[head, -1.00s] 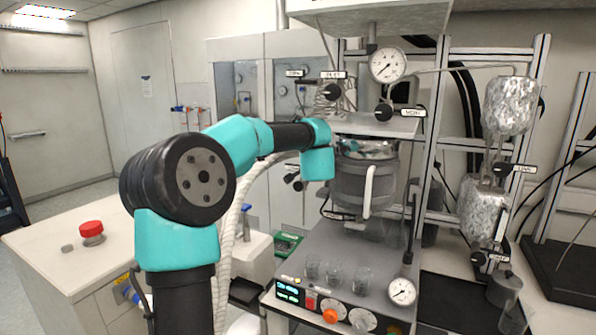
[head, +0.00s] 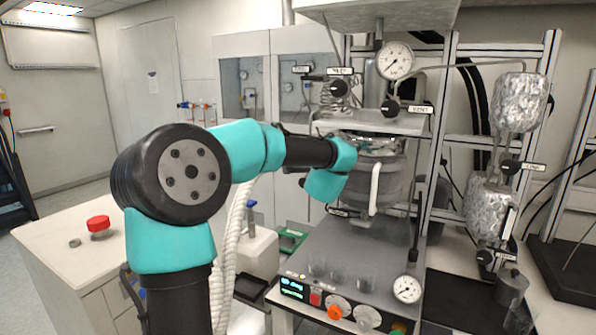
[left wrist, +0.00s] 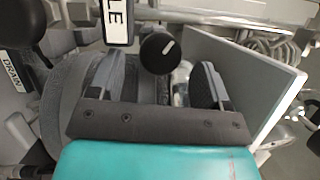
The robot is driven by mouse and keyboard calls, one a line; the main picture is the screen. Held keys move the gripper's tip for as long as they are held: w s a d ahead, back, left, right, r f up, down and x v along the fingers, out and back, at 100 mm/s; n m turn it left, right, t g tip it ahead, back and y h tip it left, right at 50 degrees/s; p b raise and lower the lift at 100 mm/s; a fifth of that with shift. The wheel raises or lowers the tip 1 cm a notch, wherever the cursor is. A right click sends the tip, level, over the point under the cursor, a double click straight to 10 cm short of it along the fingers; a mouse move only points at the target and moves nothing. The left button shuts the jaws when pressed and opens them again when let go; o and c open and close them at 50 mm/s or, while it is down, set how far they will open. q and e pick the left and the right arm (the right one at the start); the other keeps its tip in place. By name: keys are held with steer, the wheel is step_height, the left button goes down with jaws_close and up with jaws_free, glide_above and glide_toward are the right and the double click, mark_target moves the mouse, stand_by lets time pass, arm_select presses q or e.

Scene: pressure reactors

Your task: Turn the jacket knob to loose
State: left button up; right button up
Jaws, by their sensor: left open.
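In the left wrist view my left gripper (left wrist: 160,72) is open, with its fingers apart on either side of a round black knob (left wrist: 160,53) with a white pointer line. The knob shows in the gap, and I cannot tell its depth from the fingertips; neither finger visibly grips it. A label (left wrist: 117,20) ending in "LE" is beside it. No label legibly reads jacket, so I cannot tell which knob is the jacket knob. In the head view the reactor vessel (head: 387,185) stands behind my left wrist, which hides the gripper. My right gripper is not in view.
A knob labelled VENT (head: 390,108) and another black knob (head: 338,88) sit above the vessel. A gauge (head: 395,61) hangs over them. Valves (head: 510,167) are at the right rack. A "DRAIN" label (left wrist: 11,70) is at the wrist view's left.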

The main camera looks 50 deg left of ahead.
arm_select(q)
steer(key=v, duration=1.4)
steer(key=s+a+m+t+h, duration=0.1)
steer(key=s+a+t+h, duration=0.2)
steer(key=a+h, duration=0.2)
steer(key=shift+s+a+r+t+h, duration=0.3)
steer(key=shift+s+a+r+h, duration=0.05)
steer(key=shift+s+h, duration=0.05)
stand_by(0.4)
